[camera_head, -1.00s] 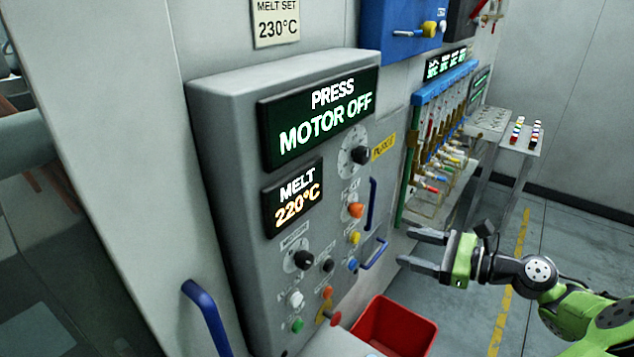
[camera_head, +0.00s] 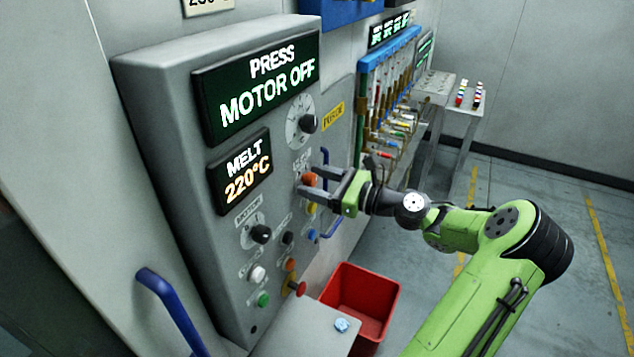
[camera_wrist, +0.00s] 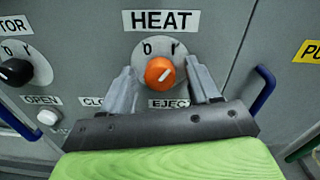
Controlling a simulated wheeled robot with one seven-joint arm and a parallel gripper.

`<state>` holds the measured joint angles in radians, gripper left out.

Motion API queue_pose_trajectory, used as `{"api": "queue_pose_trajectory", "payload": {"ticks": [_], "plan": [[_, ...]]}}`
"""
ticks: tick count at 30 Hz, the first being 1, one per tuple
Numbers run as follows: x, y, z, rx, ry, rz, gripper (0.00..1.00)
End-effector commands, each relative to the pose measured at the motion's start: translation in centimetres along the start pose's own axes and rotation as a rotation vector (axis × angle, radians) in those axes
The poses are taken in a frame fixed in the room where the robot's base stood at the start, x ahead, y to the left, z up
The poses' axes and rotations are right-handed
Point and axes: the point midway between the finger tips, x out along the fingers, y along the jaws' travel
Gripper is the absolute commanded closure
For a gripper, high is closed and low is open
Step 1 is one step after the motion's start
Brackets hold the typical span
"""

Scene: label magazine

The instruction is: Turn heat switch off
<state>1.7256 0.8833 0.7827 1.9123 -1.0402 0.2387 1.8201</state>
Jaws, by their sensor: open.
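The heat switch (camera_wrist: 160,73) is an orange rotary knob on a pale round dial under a "HEAT" label in the wrist view. Its white pointer line slants toward the upper right, toward the right-hand mark on the dial. In the head view the knob (camera_head: 309,180) sits on the grey press panel, partly hidden by my gripper. My gripper (camera_wrist: 164,88) is open in front of the panel, with one finger on each side of the knob. The knob appears between the fingers; whether they touch it cannot be told.
A black motor knob (camera_wrist: 15,72) is left of the heat switch. A white button (camera_wrist: 48,117) is below left. A blue handle (camera_wrist: 264,88) stands out at right. A red bin (camera_head: 362,305) is below the panel. The screen (camera_head: 262,85) reads "PRESS MOTOR OFF".

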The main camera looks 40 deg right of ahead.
Motion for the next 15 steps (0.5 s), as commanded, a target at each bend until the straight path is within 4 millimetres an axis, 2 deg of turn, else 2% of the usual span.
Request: {"api": "queue_pose_trajectory", "payload": {"ticks": [7,15], "plan": [[0.12,-0.01,0.00,0.000,0.000,0.000,0.41],[0.10,-0.01,-0.01,0.000,0.001,0.000,0.82]]}}
